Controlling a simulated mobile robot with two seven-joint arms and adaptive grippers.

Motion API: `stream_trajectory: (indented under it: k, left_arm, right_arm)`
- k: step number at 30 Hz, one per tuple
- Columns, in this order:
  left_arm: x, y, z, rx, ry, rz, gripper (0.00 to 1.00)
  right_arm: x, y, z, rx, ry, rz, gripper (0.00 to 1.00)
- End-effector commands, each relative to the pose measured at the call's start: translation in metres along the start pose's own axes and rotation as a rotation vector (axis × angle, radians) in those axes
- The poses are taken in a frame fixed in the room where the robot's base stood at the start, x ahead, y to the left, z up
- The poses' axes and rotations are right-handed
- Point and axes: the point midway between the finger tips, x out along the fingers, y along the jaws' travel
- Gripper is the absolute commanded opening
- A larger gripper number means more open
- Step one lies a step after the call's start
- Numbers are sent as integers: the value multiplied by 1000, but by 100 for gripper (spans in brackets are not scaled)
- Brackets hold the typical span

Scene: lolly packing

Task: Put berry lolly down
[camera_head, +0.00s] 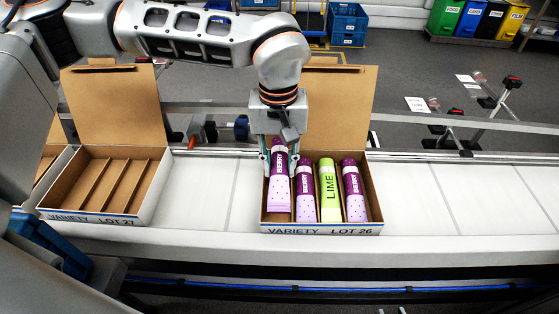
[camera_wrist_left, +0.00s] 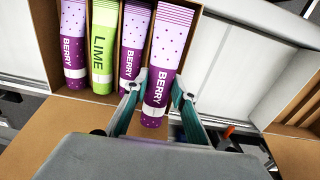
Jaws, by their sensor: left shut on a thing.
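My left gripper (camera_head: 280,160) is shut on a purple-and-lilac berry lolly (camera_head: 278,192), one finger on each side of its dark end. The held lolly lines up with the leftmost compartment of the open Variety Lot 26 box (camera_head: 322,229) and sits higher than its neighbours. I cannot tell whether it touches the box floor. In the left wrist view the fingers (camera_wrist_left: 158,88) flank the held lolly (camera_wrist_left: 172,45). Beside it in the box lie a berry lolly (camera_head: 306,200), a green lime lolly (camera_head: 329,195) and another berry lolly (camera_head: 352,195). My right gripper is not in view.
An open, empty Variety Lot 27 box (camera_head: 92,213) with dividers stands to the left on the white conveyor (camera_head: 215,185). The conveyor is clear between the boxes and right of Lot 26 (camera_head: 450,195). The Lot 26 lid (camera_head: 343,105) stands up behind the gripper.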

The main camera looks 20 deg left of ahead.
Motion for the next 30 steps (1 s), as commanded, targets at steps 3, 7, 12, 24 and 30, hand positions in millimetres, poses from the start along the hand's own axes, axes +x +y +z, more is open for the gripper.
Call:
stream_trajectory:
  k: [3,7,12,24,30]
  left_arm:
    - [4,0,0,0,-1,0,3]
    - [4,0,0,0,0,0,3]
    - [4,0,0,1,0,0,42]
    - [-10,0,0,1,3,2,42]
    - [-49,1,-1,0,5,2,42]
  right_arm:
    - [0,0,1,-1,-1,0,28]
    - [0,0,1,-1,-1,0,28]
    - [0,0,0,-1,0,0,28]
    - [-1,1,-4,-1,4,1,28]
    - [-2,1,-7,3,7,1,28]
